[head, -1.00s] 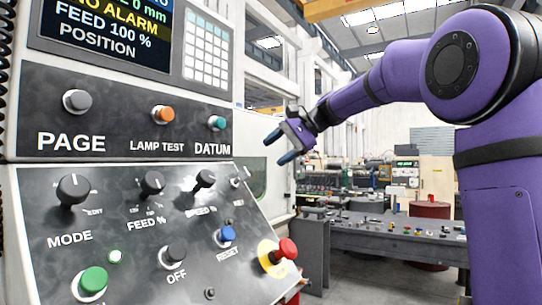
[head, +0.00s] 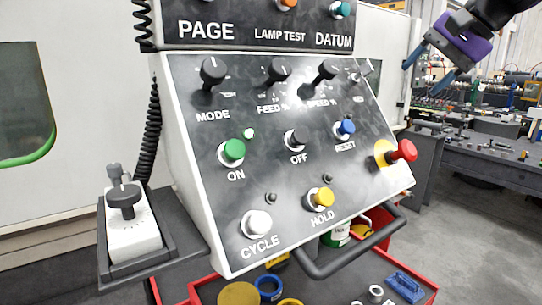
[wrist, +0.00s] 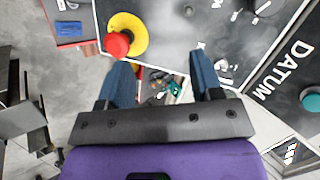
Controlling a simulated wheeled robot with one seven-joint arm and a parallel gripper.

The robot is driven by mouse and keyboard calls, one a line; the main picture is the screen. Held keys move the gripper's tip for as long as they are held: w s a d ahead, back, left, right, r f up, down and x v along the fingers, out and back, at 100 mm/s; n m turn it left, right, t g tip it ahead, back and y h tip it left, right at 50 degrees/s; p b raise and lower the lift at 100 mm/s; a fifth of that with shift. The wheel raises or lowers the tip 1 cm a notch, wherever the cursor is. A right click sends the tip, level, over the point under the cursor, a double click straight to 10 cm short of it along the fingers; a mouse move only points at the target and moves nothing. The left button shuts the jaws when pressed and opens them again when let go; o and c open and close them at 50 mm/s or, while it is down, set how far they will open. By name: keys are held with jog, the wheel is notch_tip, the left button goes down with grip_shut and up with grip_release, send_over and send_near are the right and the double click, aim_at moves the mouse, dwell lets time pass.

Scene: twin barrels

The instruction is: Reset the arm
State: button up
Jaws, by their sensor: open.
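My gripper (head: 430,68) is at the upper right of the head view, purple with two blue fingers. It is open and empty, in the air to the right of the control panel's upper part. In the wrist view my gripper (wrist: 165,82) has its fingers apart, with the panel beyond them. The sloped control panel (head: 225,200) fills the middle of the head view. Its red mushroom button (head: 403,151) on a yellow collar also shows in the wrist view (wrist: 117,45). The blue RESET button (head: 346,127) stands left of it.
A black handrail (head: 350,252) runs below the panel. A handwheel box (head: 132,222) sits on a shelf at the left. A red cart (head: 200,291) with loose parts stands underneath. A grey workbench (head: 480,165) is at the right, with open floor in front of it.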

jog(key=s+d+f+n+h, duration=0.1)
jog(key=s+f+n+h, duration=0.2)
jog(key=s+f, duration=0.5)
jog(key=s+d+f+n+h, duration=0.1)
jog(key=s+f+n+h, duration=0.1)
jog(key=s+f, duration=0.7)
jog(key=s+n, duration=0.1)
jog(key=s, duration=0.3)
jog(key=shift+s+n+h, duration=0.15)
jog(key=shift+n+h, duration=0.15)
jog(key=shift+h, duration=0.1)
